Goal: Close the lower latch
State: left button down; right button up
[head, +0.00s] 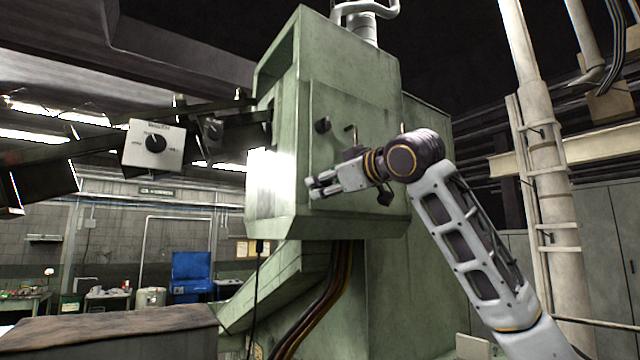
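The green machine cabinet (355,100) fills the middle of the head view, with a panel on its front face. A round black knob (322,125) and a small dark hooked handle (350,131) sit on the upper part of this panel. A dark angular piece (385,198) shows below my wrist; I cannot tell whether it is the lower latch. My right gripper (317,187) is in front of the lower panel, pointing left. Its fingers are too small to show a clear gap, and contact with the panel cannot be told. My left gripper is not in view.
A grey control box with a black dial (155,144) hangs at the left on a dark arm. Dark cables (325,300) run down below the cabinet. A pale vertical pipe (548,170) stands at the right. A brown-topped bench (110,325) is at the lower left.

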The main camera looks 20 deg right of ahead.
jog(key=shift+m+b, duration=0.45)
jog(key=shift+m, duration=2.35)
jog(key=shift+c, duration=0.4)
grip_shut()
